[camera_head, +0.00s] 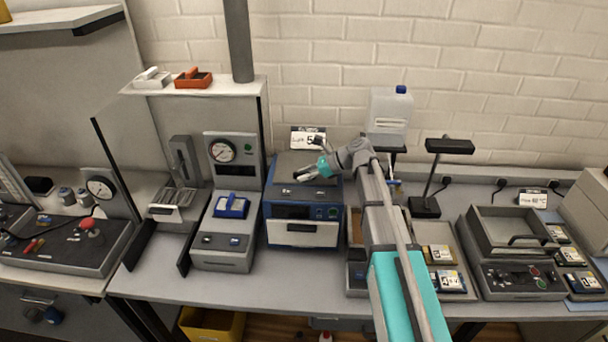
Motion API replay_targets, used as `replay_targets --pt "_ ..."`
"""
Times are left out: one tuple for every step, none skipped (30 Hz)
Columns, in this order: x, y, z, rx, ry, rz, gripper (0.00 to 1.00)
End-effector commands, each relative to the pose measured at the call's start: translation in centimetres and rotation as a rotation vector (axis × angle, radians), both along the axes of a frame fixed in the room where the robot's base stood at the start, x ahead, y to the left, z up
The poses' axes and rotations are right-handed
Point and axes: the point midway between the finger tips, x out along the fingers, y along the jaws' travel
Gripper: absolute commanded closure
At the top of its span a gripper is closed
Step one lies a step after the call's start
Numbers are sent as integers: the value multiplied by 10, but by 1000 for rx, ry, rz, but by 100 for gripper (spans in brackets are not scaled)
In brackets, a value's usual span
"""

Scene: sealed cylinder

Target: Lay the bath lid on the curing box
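My gripper (308,173) is at the middle of the view, above the dark top of a blue-fronted box (302,234). Its fingers point left. They are small here, and I cannot tell whether they are open or hold anything. No part is clearly marked as the bath lid. Lid-like pieces with handles are a blue one (231,207) on the gauge unit, and an orange one (193,79) and a white one (152,78) on the shelf.
The gauge unit (228,252) stands just left of the blue-fronted box. A white container with a blue cap (389,112) stands behind my arm. At right are a black stand (448,147) and a grey open tray (507,219) on a control unit. The wall shelf (225,88) overhangs at left.

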Motion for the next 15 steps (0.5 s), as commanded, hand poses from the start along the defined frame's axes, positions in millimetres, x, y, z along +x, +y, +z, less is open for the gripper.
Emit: replay_targets --pt "0 0 0 0 0 0 51" --pt "0 0 0 0 0 0 46" --pt "0 0 0 0 0 0 45" --pt "0 0 0 0 0 0 45" --pt "0 0 0 0 0 0 45" --pt "0 0 0 0 0 0 45" --pt "0 0 0 0 0 0 45" --pt "0 0 0 0 0 0 45" --pt "0 0 0 0 0 0 45" --pt "0 0 0 0 0 0 45" --pt "0 0 0 0 0 0 45" --pt "0 1 0 0 0 1 45" --pt "0 0 0 0 0 1 45" --pt "0 0 1 0 0 1 45" --pt "0 1 1 0 0 1 45"
